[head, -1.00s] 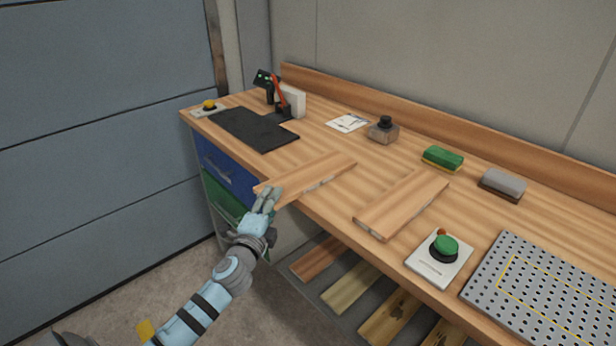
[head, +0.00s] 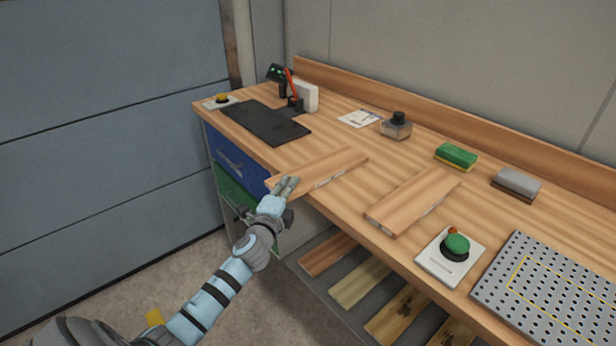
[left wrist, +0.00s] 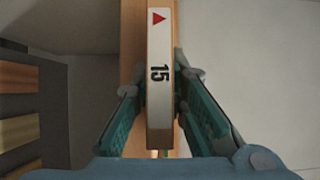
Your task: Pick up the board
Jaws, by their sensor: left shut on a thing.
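A flat wooden board (head: 326,170) lies at the front edge of the bench, its near end at the edge. My left gripper (head: 286,186) is shut on that near end. In the left wrist view the board's end (left wrist: 159,80) carries a white label with a red triangle and the number 15, and the gripper's teal fingers (left wrist: 160,108) press on both its sides. A second board (head: 413,201) lies to the right on the bench, apart from the first. My right gripper is not in view.
A black mat (head: 266,122) lies left of the boards. A green button box (head: 452,254) and a perforated metal plate (head: 550,292) lie at the right. A green sponge (head: 456,156) and a grey block (head: 516,184) lie behind. Several planks (head: 360,282) lie on the shelf below.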

